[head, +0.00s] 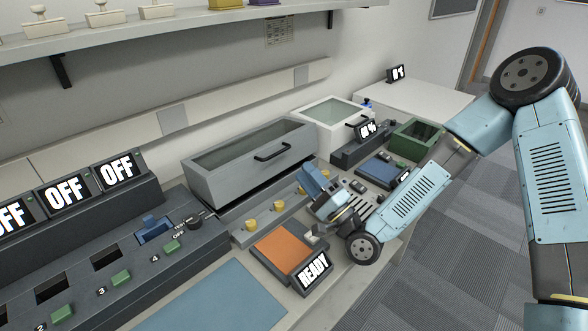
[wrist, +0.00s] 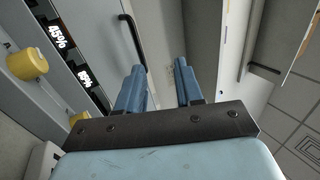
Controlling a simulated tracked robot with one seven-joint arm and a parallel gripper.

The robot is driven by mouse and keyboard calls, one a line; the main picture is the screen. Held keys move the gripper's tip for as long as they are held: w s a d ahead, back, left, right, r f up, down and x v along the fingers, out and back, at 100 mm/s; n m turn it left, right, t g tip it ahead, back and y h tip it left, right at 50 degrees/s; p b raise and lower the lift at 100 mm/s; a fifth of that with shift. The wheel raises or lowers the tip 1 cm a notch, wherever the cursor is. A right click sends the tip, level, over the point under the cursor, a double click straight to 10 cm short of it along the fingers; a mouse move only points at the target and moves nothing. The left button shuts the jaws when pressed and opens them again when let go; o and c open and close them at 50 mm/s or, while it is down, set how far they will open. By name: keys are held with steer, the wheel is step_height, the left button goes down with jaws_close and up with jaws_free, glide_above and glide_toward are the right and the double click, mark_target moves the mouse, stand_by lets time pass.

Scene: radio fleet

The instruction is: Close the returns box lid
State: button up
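No returns box label is legible, so I cannot tell which container it is. A long grey box (head: 250,165) with a glassy top panel and a black bar handle (head: 272,152) stands left of my gripper (head: 313,182). A white box (head: 333,118) with a greenish glassy top is behind it. A green box (head: 416,139) with a dark inside is at the right. In the wrist view, my gripper (wrist: 159,68) is open, with nothing between its blue fingers. A black handle (wrist: 133,43) shows beyond the left finger, apart from it.
Yellow knobs (head: 250,224) line the ledge before the grey box. An orange pad (head: 282,247) with a READY display (head: 312,271) sits nearer the front. A switch panel (head: 125,255) with OFF displays fills the left. A shelf (head: 150,30) hangs above. Carpeted floor (head: 450,250) is clear.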

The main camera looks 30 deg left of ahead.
steer(key=shift+s+d, duration=0.2)
steer(key=shift+d, duration=0.35)
steer(key=shift+s+d, duration=0.15)
steer(key=shift+d, duration=0.4)
steer(key=shift+c, duration=0.5)
